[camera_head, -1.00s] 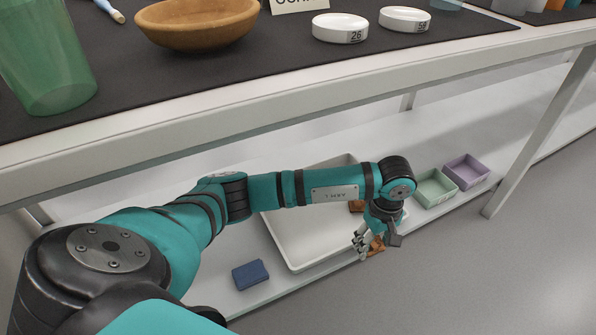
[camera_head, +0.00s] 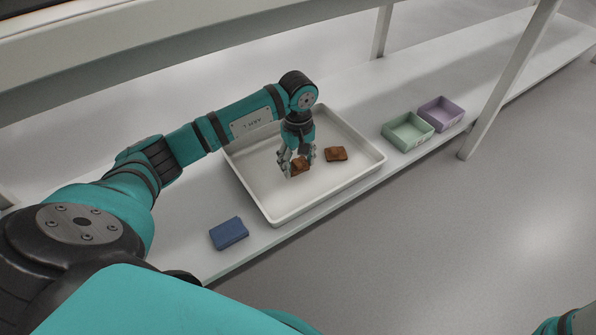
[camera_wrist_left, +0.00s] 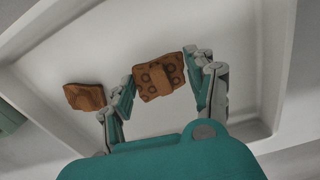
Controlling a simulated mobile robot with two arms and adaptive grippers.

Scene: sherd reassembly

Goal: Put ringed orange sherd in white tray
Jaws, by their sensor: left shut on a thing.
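The ringed orange sherd (camera_wrist_left: 160,78) shows dark ring marks in the left wrist view. My left gripper (camera_head: 297,168) is shut on it; the sherd also shows between the fingers in the head view (camera_head: 300,164). The gripper is over the inside of the white tray (camera_head: 362,143). Whether the sherd touches the tray floor I cannot tell. A second orange-brown sherd (camera_head: 336,154) lies in the tray, to the right of the gripper, and shows at the left in the wrist view (camera_wrist_left: 85,96). My right gripper is not in view.
The tray stands on a low white shelf under the table. A blue block (camera_head: 229,233) lies in front of it on the left. A green bin (camera_head: 408,132) and a purple bin (camera_head: 440,113) stand to the right. A table leg (camera_head: 508,80) rises farther right.

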